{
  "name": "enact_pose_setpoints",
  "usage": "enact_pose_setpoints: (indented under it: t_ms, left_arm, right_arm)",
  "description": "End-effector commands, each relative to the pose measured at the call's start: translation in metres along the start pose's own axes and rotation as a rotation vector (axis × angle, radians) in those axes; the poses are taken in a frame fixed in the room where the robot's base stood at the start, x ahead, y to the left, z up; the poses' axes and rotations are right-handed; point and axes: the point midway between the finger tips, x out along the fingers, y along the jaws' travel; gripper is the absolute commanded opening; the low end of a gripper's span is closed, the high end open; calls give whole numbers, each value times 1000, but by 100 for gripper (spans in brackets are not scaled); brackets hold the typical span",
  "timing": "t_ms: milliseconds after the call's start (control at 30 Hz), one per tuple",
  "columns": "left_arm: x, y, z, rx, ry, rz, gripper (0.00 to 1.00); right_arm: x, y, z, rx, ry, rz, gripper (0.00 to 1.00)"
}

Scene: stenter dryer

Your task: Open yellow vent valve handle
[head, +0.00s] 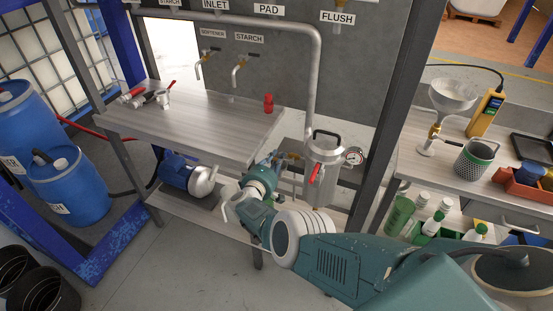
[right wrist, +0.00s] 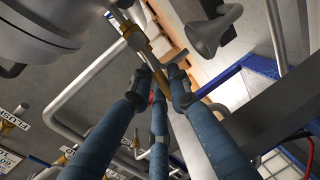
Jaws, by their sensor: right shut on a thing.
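The steel filter housing (head: 325,165) stands right of the table, with a pressure gauge (head: 353,156) on its right and a red handle (head: 316,174) on its front. A small brass vent valve (head: 292,155) is at its upper left; it also shows in the right wrist view (right wrist: 137,38). My right gripper (head: 277,158) reaches this valve. In the right wrist view its blue fingers (right wrist: 163,78) are closed together beside the brass body, around the valve's handle. The fingers hide most of the handle, so its colour and angle are unclear. My left gripper is not in view.
The table (head: 200,120) with a red-handled tool and a cup is left of my right gripper. A blue pump (head: 183,174) sits below it. A vertical grey pipe (head: 313,90) rises behind the housing. A side bench (head: 440,170) stands at right.

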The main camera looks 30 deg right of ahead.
Motion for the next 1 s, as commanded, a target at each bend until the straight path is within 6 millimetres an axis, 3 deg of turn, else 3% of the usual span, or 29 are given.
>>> enact_pose_setpoints:
  t_ms: [33, 67, 133, 167, 633, 1000]
  left_arm:
    - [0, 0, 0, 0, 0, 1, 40]
    - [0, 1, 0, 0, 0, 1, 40]
    - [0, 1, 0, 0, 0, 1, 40]
    - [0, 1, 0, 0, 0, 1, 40]
    - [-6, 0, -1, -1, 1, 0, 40]
    - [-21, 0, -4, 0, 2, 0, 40]
  right_arm:
    - [1, 3, 0, 0, -1, 5, 0]
    - [1, 3, 0, 0, -1, 6, 21]
    - [1, 3, 0, 1, -1, 5, 34]
    - [1, 3, 0, 1, -1, 5, 36]
    - [-1, 6, -1, 63, 12, 3, 36]
    - [-9, 24, 5, 496, 99, 4, 36]
